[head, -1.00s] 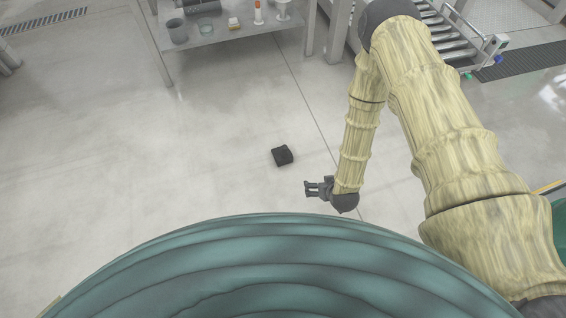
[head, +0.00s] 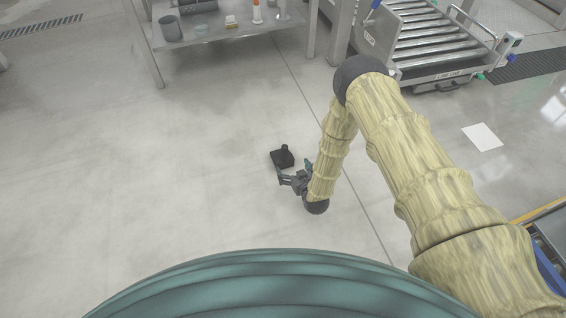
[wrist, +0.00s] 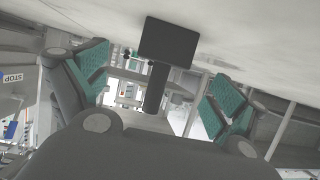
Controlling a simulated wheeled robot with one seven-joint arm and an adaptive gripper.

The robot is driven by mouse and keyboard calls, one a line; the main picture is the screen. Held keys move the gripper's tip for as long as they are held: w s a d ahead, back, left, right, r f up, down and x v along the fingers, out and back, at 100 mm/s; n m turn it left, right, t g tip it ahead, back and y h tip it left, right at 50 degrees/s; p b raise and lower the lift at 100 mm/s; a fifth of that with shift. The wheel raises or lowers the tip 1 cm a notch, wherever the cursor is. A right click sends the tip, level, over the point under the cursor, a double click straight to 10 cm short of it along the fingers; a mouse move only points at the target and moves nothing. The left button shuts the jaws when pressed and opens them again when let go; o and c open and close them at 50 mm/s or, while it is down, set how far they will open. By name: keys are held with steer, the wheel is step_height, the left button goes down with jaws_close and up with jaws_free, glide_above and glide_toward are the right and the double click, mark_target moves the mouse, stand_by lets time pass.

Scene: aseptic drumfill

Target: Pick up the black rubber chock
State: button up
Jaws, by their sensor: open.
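The black rubber chock (head: 281,159) lies on the grey floor in the middle of the head view, a dark block with a short upright stub. In the wrist view the chock (wrist: 168,42) appears as a dark flat block with a dark post, at the upper middle between the fingers. My gripper (head: 282,177) is right beside the chock, on its near side, low over the floor. In the wrist view my gripper (wrist: 155,88) has its green-padded fingers spread wide and nothing held between them. I cannot tell whether a finger touches the chock.
A metal table (head: 225,33) with cups and small items stands at the back. A roller conveyor (head: 430,40) is at the back right. A white sheet (head: 482,137) lies on the floor at the right. The floor left of the chock is clear.

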mark_target(287, 162)
steer(key=b+x, duration=0.2)
steer(key=x, duration=0.3)
steer(key=shift+w+a+f, duration=0.1)
steer(key=shift+w+a, duration=0.1)
steer(key=shift+w, duration=0.05)
steer(key=shift+b+x, duration=0.9)
steer(key=shift+b, duration=0.05)
steer(key=b+x, duration=0.2)
steer(key=shift+w+a+f, duration=0.2)
steer(key=shift+a+f, duration=0.05)
steer(key=shift+a, duration=0.1)
steer(key=shift+w+a, duration=0.15)
steer(key=shift+w, duration=0.2)
steer(key=c, duration=1.4)
